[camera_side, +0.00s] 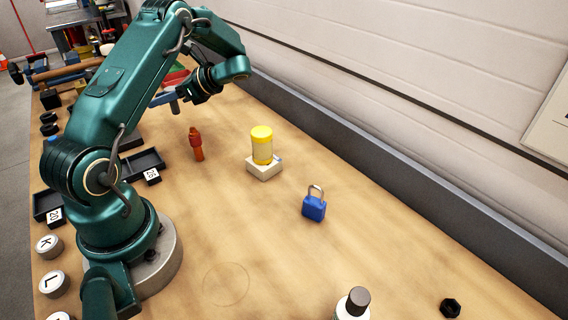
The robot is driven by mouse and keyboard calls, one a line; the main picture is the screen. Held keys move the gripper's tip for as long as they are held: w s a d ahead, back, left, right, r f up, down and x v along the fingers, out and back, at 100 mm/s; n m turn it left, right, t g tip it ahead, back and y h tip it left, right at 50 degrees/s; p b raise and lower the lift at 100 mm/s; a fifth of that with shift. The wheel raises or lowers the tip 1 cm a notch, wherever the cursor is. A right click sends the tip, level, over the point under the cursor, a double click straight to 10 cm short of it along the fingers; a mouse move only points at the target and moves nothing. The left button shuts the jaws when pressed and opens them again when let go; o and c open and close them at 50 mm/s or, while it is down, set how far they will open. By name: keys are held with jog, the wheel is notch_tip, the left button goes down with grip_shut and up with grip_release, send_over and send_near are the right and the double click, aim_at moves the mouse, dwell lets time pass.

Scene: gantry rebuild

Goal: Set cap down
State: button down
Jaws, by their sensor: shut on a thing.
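My gripper (174,100) is at the upper left of the side view, raised above the far part of the wooden bench. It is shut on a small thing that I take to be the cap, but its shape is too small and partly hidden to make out. A yellow jar (262,148) with a yellow lid stands upright on a white block (264,168), to the right of and nearer than my gripper. A small orange-red object (196,145) stands below my gripper in the picture.
A blue padlock (314,208), a white bottle with a dark cap (353,304) and a black nut (450,308) are on the wooden bench (400,270). Black trays (142,164) and lettered round pieces (54,283) lie at the left. A wall ledge runs along the right. The middle foreground is clear.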

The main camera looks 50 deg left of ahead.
aim_at(174, 138)
notch_tip(174, 138, down, 7)
jog(key=shift+f, duration=0.2)
dwell(0.4)
jog(key=shift+f, duration=0.2)
jog(key=c, duration=0.5)
grip_release()
jog(key=shift+c, duration=0.2)
